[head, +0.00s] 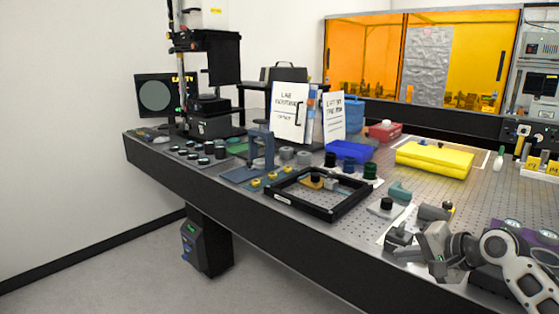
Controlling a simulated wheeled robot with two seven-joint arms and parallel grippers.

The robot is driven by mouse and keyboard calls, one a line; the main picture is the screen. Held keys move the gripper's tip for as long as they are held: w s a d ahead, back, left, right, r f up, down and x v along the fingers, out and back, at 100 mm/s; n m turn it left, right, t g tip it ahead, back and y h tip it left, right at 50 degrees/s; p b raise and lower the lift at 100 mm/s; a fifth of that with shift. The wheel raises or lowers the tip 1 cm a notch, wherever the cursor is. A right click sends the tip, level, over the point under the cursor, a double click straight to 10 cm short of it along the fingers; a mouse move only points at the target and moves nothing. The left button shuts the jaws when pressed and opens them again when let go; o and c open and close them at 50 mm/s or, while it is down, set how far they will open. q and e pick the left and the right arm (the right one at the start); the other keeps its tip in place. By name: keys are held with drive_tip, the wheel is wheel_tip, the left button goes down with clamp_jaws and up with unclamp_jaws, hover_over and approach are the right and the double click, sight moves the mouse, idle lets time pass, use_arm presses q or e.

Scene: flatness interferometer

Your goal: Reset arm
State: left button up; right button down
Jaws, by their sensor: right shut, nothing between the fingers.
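My right gripper (404,242) is at the lower right of the head view, over the right part of the optical table (345,238). Its arm comes in from the right edge. It is shut, and I see nothing held in it. A dark grey mount and a pale plate lie close by; whether the fingers touch them I cannot tell. My left gripper is not in view.
A black square frame (318,208) lies left of my right gripper. A small black-knobbed mount (387,205), a yellow folded cloth (434,160) and a blue cloth (347,152) lie behind. An interferometer stand (208,85) rises at the far left.

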drive_tip(key=f, duration=0.1)
drive_tip(key=a+f, duration=0.1)
drive_tip(key=f, duration=0.1)
drive_tip(key=shift+s+a+f+n, duration=0.2)
drive_tip(key=shift+s+f+n, duration=0.05)
drive_tip(key=shift+f+n, duration=0.1)
drive_tip(key=s+a+f+n+h, duration=0.2)
drive_tip(key=s+a+f+n, duration=0.3)
drive_tip(key=s+f, duration=0.55)
drive_tip(key=s+a+f+n+h, duration=0.1)
drive_tip(key=s+a+f+n, duration=0.2)
drive_tip(key=s, duration=0.6)
drive_tip(key=s+a+f+n+t+h, duration=0.1)
drive_tip(key=s+a+f+n, duration=0.1)
drive_tip(key=s, duration=0.7)
wheel_tip(320, 180, down, 3)
drive_tip(key=shift+s+a+r+n, duration=0.1)
drive_tip(key=shift+s+a+n, duration=0.05)
drive_tip(key=shift+a+n, duration=0.3)
drive_tip(key=c, duration=2.1)
unclamp_jaws()
drive_tip(key=shift+c, duration=0.2)
